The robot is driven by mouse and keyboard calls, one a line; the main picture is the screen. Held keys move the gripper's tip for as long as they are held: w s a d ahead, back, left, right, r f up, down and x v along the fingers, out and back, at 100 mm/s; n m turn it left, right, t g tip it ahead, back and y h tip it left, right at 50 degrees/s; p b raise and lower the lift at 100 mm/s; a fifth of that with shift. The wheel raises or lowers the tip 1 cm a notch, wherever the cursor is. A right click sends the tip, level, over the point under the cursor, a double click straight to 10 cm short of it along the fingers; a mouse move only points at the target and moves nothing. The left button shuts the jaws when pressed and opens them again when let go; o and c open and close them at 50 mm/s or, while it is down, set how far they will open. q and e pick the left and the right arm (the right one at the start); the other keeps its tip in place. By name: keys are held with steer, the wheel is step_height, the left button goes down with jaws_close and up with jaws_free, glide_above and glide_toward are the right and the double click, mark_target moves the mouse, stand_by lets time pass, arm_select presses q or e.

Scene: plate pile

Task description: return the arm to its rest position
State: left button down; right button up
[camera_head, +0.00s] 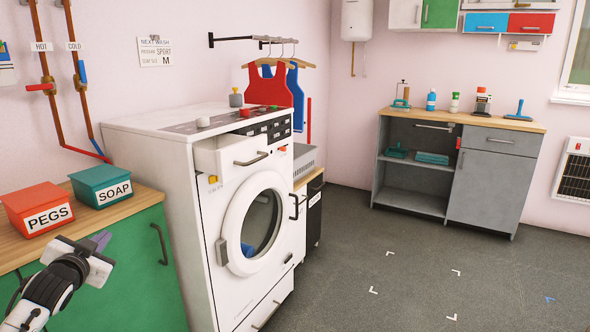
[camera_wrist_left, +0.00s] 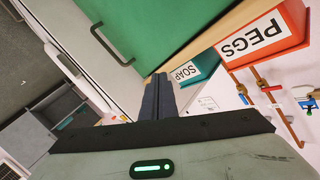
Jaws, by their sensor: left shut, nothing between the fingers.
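My left gripper (camera_head: 101,242) is at the lower left of the head view, in front of the green cabinet (camera_head: 135,265) and below the red PEGS box. Its dark fingers are shut together with nothing between them, as the left wrist view (camera_wrist_left: 158,97) also shows. The left arm comes in from the bottom left corner. My right gripper is not in either view.
The PEGS box (camera_head: 38,208) and teal SOAP box (camera_head: 101,186) stand on the wooden counter. A white washing machine (camera_head: 205,250) stands right of the cabinet. A grey workbench (camera_head: 490,180) is at the back right. The floor (camera_head: 410,270) between is clear.

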arm_select(q)
steer(key=s+d+f+m+g+h, duration=0.1)
steer(key=s+d+f+g+h, duration=0.15)
steer(key=s+d+f, duration=0.75)
steer(key=s+d+f+g+h, duration=0.1)
steer(key=s+d+f+h, duration=0.2)
steer(key=s+d+f, duration=0.7)
steer(key=s+d+f+n+g+h, duration=0.1)
steer(key=s+d+f, duration=0.4)
steer(key=s+d, duration=0.35)
steer(key=s+d+f+n+g+h, duration=0.1)
steer(key=s+d+f+g, duration=0.1)
steer(key=s+d+f, duration=0.45)
steer(key=s+r+p, duration=0.3)
steer(key=r+p, duration=0.3)
steer(key=shift+s+d+r+p, duration=0.15)
steer(key=shift+s+r+p, duration=0.05)
steer(key=shift+s+p, duration=0.15)
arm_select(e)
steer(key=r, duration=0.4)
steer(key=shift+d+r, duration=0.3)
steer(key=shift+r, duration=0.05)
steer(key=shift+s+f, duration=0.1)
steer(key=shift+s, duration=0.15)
